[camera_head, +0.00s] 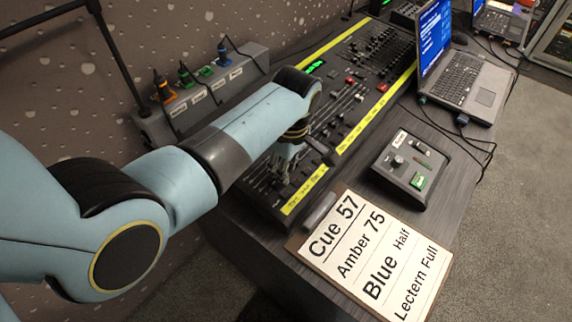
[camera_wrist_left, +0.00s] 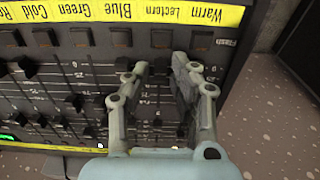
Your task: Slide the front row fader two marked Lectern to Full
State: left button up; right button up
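The lighting console (camera_head: 345,75) lies along the table, with yellow label strips. In the left wrist view, the strip (camera_wrist_left: 100,10) reads Warm, Lectern, Blue, Green, Cold, with a row of dark buttons beside it. The Lectern column lies below its button (camera_wrist_left: 161,38). My left gripper (camera_head: 283,172) is low over the near end of the console. In the left wrist view, its fingers (camera_wrist_left: 163,70) are apart, one on each side of the Lectern column. The Lectern fader cap is dark and hard to make out between them; I cannot tell whether they touch it. My right gripper is not in view.
A cue card (camera_head: 375,250) reads Cue 57, Amber 75, Blue Half, Lectern Full. A small control box (camera_head: 408,170) and an open laptop (camera_head: 462,75) stand to the right. A grey box with coloured plugs (camera_head: 215,85) stands behind the arm. Neighbouring fader caps (camera_wrist_left: 75,103) sit close by.

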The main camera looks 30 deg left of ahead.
aim_at(265, 161)
pick_arm(q)
grip_shut()
jog(key=shift+w+a+r+p, duration=0.15)
jog(key=shift+a+p, duration=0.1)
jog(key=shift+a, duration=0.75)
jog(key=shift+w+a+p, duration=0.1)
jog(key=shift+a+p, duration=0.15)
jog(key=shift+a, duration=0.75)
jog(key=shift+w+a+r+p, duration=0.15)
jog(key=shift+a+p, duration=0.1)
jog(key=shift+a, duration=0.75)
grip_release()
notch_tip(265, 161, up, 3)
jog(key=p, duration=0.3)
jog(key=shift+f, duration=0.3)
notch_tip(265, 161, up, 12)
jog(key=d, duration=0.1)
jog(key=shift+s, duration=0.1)
